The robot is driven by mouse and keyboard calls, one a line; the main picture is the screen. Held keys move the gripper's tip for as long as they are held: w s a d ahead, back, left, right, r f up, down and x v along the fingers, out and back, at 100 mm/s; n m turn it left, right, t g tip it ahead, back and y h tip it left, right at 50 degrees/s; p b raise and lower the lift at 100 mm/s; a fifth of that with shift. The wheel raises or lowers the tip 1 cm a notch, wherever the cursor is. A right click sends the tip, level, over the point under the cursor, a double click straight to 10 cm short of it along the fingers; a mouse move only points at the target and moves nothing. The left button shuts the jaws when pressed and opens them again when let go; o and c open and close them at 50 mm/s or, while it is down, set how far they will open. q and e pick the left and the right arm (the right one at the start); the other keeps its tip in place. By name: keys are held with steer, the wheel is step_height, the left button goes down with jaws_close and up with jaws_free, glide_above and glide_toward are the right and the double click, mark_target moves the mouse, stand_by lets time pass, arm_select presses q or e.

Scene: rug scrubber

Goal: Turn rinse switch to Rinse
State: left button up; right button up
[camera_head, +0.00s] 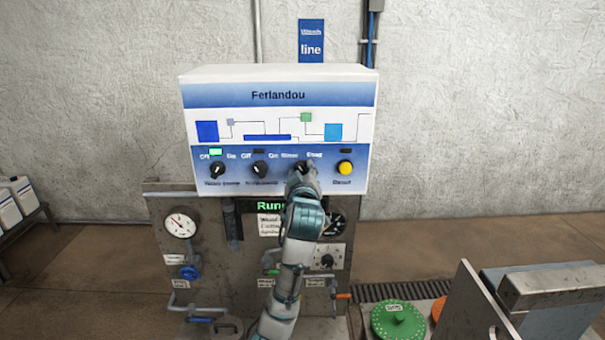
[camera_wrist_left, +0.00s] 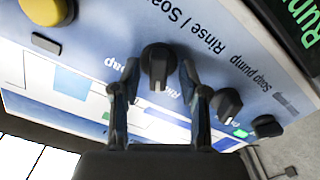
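The rinse/soap switch is a black rotary knob (camera_wrist_left: 158,62) on the blue and white control panel (camera_head: 360,120). In the head view its top shows at the tip of my arm, under the words Rinse and Soap, and the rest is hidden. My left gripper (camera_head: 303,182) is right in front of the panel. In the left wrist view its two fingers (camera_wrist_left: 159,78) stand apart, one on each side of the knob, with small gaps visible. The picture there is upside down. I cannot tell clearly which word the knob points to. My right gripper is not in view.
Two similar black knobs, the left one (camera_head: 217,170) and the nearer one (camera_head: 260,169), sit left of the switch. A yellow button (camera_head: 344,168) sits to its right. One green lamp (camera_head: 216,152) is lit. A gauge (camera_head: 180,223) and pipes are below.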

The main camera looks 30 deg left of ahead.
arm_select(q)
steer(key=v, duration=1.2)
steer(key=shift+f, duration=0.1)
steer(key=p+v, duration=0.1)
steer(key=v, duration=0.8)
steer(key=shift+a, duration=0.1)
